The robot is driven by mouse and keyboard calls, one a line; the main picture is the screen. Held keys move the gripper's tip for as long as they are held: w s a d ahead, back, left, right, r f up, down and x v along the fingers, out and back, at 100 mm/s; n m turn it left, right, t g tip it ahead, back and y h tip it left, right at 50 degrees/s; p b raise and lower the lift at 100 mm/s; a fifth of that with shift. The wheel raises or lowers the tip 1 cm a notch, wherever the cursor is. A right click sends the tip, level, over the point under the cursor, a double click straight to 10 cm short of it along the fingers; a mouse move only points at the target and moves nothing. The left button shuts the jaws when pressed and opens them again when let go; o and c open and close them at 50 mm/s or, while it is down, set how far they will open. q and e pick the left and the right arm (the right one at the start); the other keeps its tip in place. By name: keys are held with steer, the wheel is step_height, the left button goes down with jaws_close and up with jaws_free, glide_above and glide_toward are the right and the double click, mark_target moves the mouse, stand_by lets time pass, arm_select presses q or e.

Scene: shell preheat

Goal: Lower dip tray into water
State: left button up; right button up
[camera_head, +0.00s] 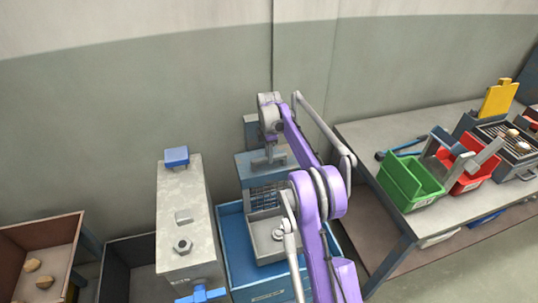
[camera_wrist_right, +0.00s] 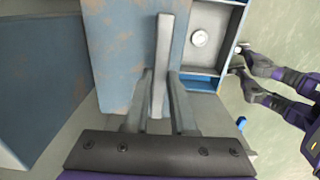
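In the head view the blue dip tank (camera_head: 224,226) stands in the middle, with a mesh rack (camera_head: 268,190) at its back and a grey tray (camera_head: 262,250) in front. A round light disc (camera_head: 278,234) sits in the tray and a similar disc (camera_wrist_right: 199,38) shows in the right wrist view. My right gripper (camera_head: 268,158) is above the rack. In the right wrist view my right gripper (camera_wrist_right: 159,105) has its fingers closed on both sides of a grey handle bar (camera_wrist_right: 163,50). I cannot make out a water surface.
A grey stand (camera_head: 183,222) with a blue block (camera_head: 176,157) and a blue valve handle (camera_head: 202,295) is left of the tank. Brown and dark bins stand farther left. A table (camera_head: 355,143) on the right holds green (camera_head: 408,180) and red (camera_head: 467,178) bins.

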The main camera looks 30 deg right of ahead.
jaws_close()
stand_by(1.1)
